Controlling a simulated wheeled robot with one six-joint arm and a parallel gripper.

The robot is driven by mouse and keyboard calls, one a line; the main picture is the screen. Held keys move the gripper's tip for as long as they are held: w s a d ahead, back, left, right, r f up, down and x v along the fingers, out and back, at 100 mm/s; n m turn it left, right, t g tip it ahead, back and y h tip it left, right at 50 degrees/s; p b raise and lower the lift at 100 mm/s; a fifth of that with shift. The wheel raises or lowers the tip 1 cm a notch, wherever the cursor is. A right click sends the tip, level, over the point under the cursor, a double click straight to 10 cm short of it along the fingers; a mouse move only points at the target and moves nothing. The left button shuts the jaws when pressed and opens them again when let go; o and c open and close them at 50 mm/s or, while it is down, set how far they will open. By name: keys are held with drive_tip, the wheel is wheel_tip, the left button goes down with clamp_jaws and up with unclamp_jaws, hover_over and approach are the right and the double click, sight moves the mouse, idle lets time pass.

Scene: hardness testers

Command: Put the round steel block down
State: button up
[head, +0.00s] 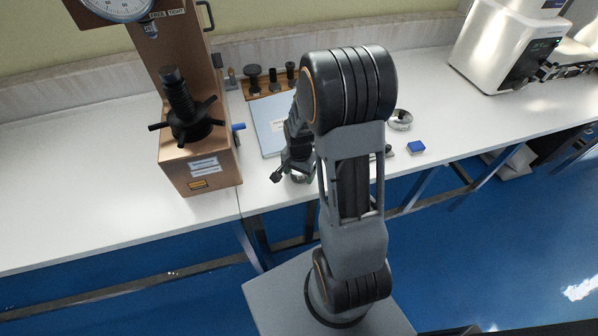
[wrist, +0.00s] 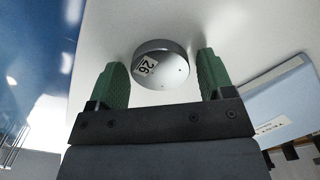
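The round steel block (wrist: 162,66) is a short grey cylinder with a white label reading 26. In the wrist view it shows between the green fingertips of my gripper (wrist: 162,62), against the white bench top. A gap shows between the block and the right finger; the left finger is very close to it. The fingers are apart and look open. In the head view my gripper (head: 292,172) points down at the bench near its front edge, and the block is mostly hidden beneath it.
A brown hardness tester (head: 205,165) with a black handwheel stands to the left. A pale blue folder (head: 268,122) and a wooden rack (head: 266,83) lie behind my gripper. A silver ring-shaped piece (head: 401,119) and a blue block (head: 415,147) lie to the right. A white machine (head: 505,45) stands far right.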

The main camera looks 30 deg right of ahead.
sight(299, 174)
drive_tip(key=shift+o, duration=0.7)
drive_tip(key=shift+r, duration=0.1)
drive_tip(key=shift+r+p, duration=0.3)
wheel_tip(299, 174, up, 11)
drive_tip(key=s+a+r+n+t, duration=0.3)
drive_tip(key=s+a+r+n, duration=0.5)
drive_tip(key=s+n, duration=0.2)
drive_tip(key=shift+a+r+n+p, duration=0.25)
drive_tip(key=shift+a+n+p, duration=0.1)
drive_tip(key=shift+n, duration=0.35)
drive_tip(key=shift+s, duration=0.1)
